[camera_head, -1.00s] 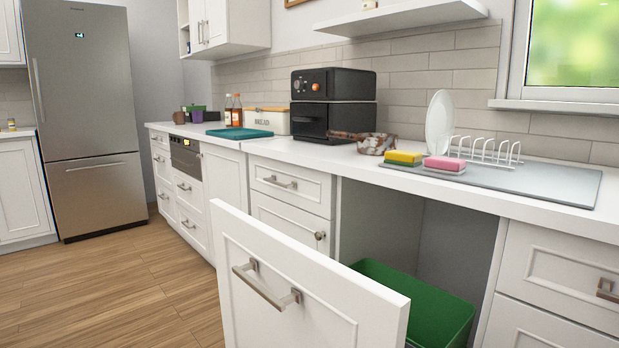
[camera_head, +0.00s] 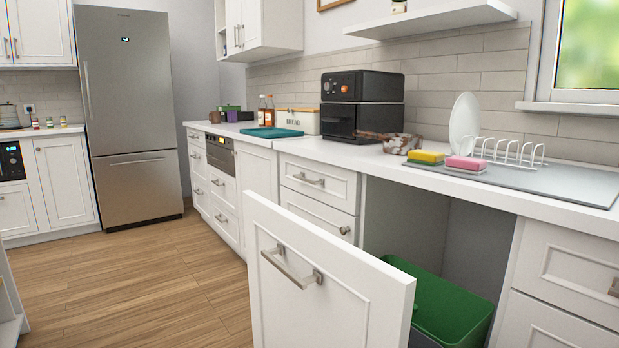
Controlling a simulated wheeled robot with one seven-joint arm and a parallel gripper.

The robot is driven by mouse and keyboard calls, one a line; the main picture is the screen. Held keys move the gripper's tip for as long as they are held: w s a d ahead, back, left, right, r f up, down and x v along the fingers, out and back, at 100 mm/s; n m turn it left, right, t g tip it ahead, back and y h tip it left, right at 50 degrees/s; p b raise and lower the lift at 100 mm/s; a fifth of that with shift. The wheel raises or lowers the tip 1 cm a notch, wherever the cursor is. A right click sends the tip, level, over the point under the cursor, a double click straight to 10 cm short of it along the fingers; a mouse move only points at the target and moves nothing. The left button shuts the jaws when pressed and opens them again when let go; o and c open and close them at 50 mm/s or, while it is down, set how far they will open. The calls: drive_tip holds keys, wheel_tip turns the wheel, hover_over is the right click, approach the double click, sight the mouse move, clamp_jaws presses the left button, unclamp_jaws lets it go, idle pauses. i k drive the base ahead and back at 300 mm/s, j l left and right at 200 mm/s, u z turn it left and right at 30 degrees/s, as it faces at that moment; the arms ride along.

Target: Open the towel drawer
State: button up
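No drawer in view is labelled as the towel drawer, and I cannot tell which one it is. A closed white drawer with a bar handle (camera_head: 309,180) sits under the counter, left of the open bin bay. Below it is another closed white front with a round knob (camera_head: 345,230). At the right edge are stacked closed white drawers (camera_head: 570,262). Farther left are closed drawers with bar handles (camera_head: 220,217) below a dark appliance panel. My gripper is not in view, and no towel shows.
A white pull-out front (camera_head: 330,285) stands open in the foreground, with a green bin (camera_head: 450,305) behind it. Wooden floor (camera_head: 150,275) is clear at left, before the steel fridge (camera_head: 135,120). A black oven (camera_head: 362,105) and a dish rack (camera_head: 505,153) stand on the counter.

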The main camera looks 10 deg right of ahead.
sight(335, 187)
drive_tip(key=i+j, duration=0.2)
drive_tip(key=j, duration=0.15)
drive_tip(key=i+j+z, duration=0.1)
drive_tip(key=j, duration=0.25)
drive_tip(key=i+j, duration=0.4)
drive_tip(key=j, duration=0.3)
drive_tip(key=i+j+z, duration=0.1)
drive_tip(key=j, duration=0.25)
drive_tip(key=i, duration=0.05)
